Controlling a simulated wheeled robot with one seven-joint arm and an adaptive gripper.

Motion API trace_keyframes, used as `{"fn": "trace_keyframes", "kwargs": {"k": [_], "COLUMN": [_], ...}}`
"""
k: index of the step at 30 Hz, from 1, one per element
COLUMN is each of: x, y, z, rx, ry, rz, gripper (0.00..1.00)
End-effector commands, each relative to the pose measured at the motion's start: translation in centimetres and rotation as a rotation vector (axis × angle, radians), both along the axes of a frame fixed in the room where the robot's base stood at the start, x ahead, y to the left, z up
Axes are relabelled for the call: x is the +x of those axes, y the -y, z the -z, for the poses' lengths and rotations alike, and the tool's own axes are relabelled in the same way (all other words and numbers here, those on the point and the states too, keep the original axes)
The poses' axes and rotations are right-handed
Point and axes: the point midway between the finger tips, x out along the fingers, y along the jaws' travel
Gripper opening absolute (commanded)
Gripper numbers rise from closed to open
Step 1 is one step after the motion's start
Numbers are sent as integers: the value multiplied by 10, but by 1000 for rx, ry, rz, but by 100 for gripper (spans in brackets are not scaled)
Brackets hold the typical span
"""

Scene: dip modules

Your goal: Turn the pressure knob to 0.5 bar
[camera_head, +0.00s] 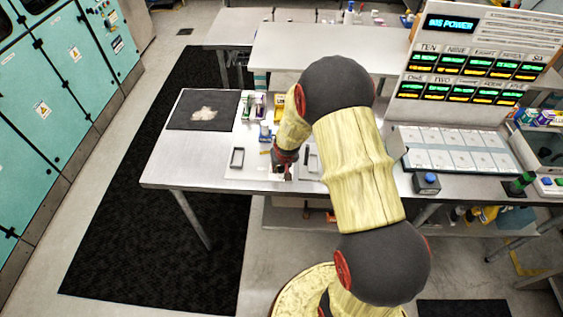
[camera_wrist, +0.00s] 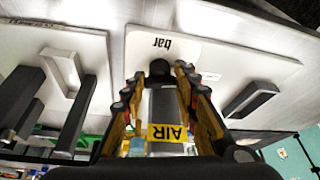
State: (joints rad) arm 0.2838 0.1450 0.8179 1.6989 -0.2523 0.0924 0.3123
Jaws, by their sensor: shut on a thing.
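The pressure knob (camera_wrist: 160,68) is a small dark piece on a white plate marked "bar" (camera_wrist: 176,43), which reads upside down in the wrist view. My gripper (camera_wrist: 158,78) has its yellow, jointed fingers on both sides of the knob and is shut on it. Below the knob in this view, a grey body carries a yellow "AIR" label (camera_wrist: 167,133). In the head view my gripper (camera_head: 287,170) is down at the modules near the table's front edge, and my arm hides part of them. The knob's setting cannot be read.
A black mat (camera_head: 180,110) lies on the table's left. A display console (camera_head: 462,70) and a blue button box (camera_head: 427,186) stand at the right.

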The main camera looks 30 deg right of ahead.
Motion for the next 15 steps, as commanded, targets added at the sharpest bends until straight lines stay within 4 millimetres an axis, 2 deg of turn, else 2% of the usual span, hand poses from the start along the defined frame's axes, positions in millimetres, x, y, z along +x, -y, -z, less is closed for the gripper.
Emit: {"fn": "trace_keyframes", "kwargs": {"k": [15], "x": [0], "y": [1], "z": [0], "rx": [-3], "ry": [1], "rz": [-32], "gripper": [4]}}
